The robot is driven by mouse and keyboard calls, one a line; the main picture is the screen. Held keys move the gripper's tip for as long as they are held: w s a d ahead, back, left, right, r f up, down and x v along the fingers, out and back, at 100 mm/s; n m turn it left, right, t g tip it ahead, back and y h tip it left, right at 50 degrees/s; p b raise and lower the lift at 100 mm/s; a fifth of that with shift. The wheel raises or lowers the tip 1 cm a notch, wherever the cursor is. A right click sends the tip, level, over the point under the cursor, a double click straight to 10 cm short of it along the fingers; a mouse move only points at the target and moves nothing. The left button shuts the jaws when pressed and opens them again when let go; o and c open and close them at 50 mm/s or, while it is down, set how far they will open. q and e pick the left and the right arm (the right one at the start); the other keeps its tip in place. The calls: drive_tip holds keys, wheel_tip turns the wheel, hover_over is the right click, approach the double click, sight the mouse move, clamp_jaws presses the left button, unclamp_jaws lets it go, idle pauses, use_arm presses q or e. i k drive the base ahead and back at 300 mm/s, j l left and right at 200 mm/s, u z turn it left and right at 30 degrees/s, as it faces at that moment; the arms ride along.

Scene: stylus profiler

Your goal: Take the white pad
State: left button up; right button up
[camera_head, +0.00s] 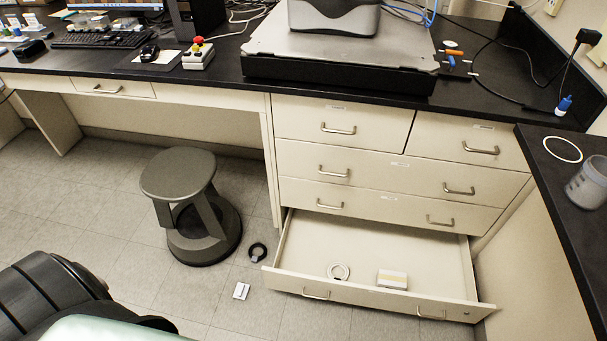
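I cannot tell for sure which thing is the white pad. A small flat white piece (241,291) with a dark edge lies on the floor, left of the open drawer. A white and yellow block (392,279) lies in the open bottom drawer (440,250), right of a white ring-shaped item (339,271). A white sheet (166,57) lies on the bench by a black mouse. Neither of my grippers shows in the head view.
The bottom drawer stands pulled out from the bench cabinet. A grey stool (178,175) stands left of it, with a black ring (257,252) on the floor between. An instrument on a metal plate (340,50) is on the black bench. Floor around the small white piece is mostly clear.

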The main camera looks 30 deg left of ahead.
sight(241, 292)
drive_tip(key=u, duration=1.6)
